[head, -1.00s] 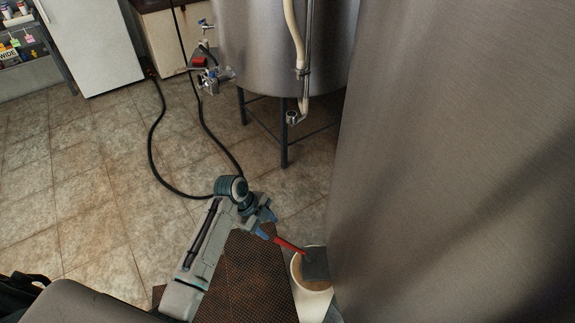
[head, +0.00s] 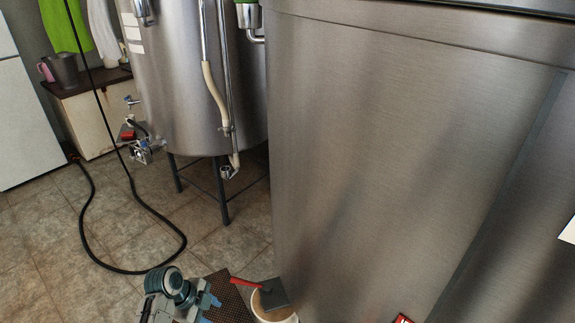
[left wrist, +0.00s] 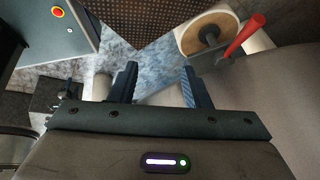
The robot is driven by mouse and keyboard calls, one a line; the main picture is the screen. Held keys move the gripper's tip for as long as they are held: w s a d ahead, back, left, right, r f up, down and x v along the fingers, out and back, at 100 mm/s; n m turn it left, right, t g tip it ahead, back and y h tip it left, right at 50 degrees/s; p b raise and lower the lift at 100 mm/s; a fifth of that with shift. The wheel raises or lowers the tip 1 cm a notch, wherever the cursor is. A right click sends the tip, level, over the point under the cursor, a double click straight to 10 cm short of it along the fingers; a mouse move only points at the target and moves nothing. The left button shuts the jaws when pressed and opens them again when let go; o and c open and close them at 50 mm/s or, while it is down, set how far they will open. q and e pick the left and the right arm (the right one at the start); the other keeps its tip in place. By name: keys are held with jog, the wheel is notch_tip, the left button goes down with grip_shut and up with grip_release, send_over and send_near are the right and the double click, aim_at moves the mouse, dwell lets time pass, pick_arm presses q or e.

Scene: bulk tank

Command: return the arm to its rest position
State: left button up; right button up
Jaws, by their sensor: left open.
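My left gripper (head: 208,303) is at the bottom of the head view, partly cut off by the frame edge. In the left wrist view the left gripper (left wrist: 160,84) has its two fingers well apart with nothing between them. My right gripper is not in view.
A large steel tank wall (head: 400,150) fills the right side. A steel tank on legs (head: 205,90) stands behind, with a hose (head: 213,90). A black cable (head: 110,268) loops on the tiled floor (head: 50,240).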

pick_arm(q)
jog(key=s+a+r+n+t+y, duration=0.1)
jog(key=s+a+r+n+y, duration=0.15)
jog(key=s+n, duration=0.45)
jog(key=s+a+r+n+t+y, duration=0.1)
jog(key=s+r+n, duration=0.3)
jog(key=s, duration=0.6)
jog(key=s+a+r+n+y, duration=0.2)
jog(key=s+n, duration=0.6)
jog(key=a+f+g, duration=0.1)
jog(key=a+f, duration=0.2)
jog(key=f, duration=2.6)
jog(key=s+a+f+g, duration=0.1)
jog(key=s+f, duration=1.8)
jog(key=f, duration=0.1)
jog(key=shift+s+a+f+n, duration=0.15)
jog(key=shift+a+f+n, duration=0.1)
jog(key=shift+f+n, duration=0.05)
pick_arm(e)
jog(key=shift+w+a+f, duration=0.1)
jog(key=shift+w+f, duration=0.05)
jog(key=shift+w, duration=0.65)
